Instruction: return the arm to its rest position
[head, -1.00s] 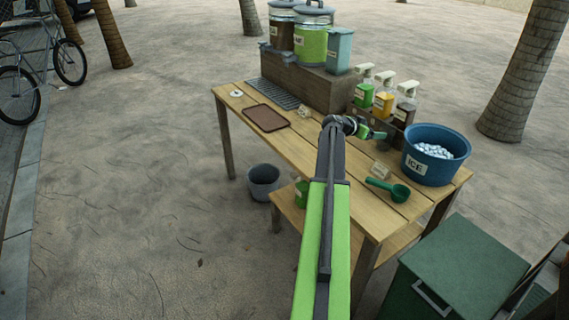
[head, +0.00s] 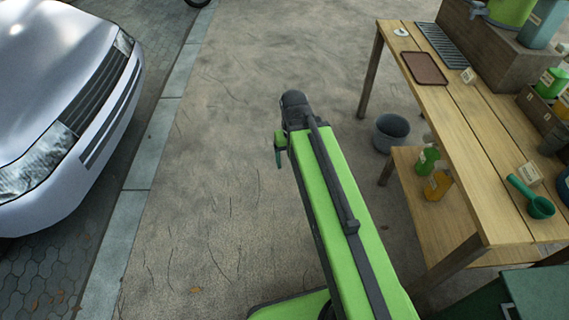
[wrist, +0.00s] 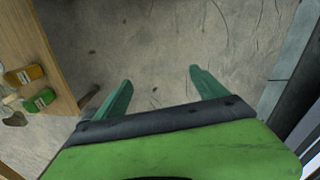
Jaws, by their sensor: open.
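My gripper (wrist: 155,90) shows in the wrist view with its two teal fingers spread apart and nothing between them, over bare ground. In the head view my green arm reaches up the middle of the picture, and my gripper (head: 279,152) hangs at its far end, left of the wooden table and clear of it. The fingers are small and partly hidden there.
The wooden table (head: 446,98) stands at the right, with a brown tray (head: 424,68), a green scoop (head: 532,197) and bottles on it. A grey bucket (head: 391,131) stands beside it. A silver car (head: 70,95) is at the left. Ground between them is free.

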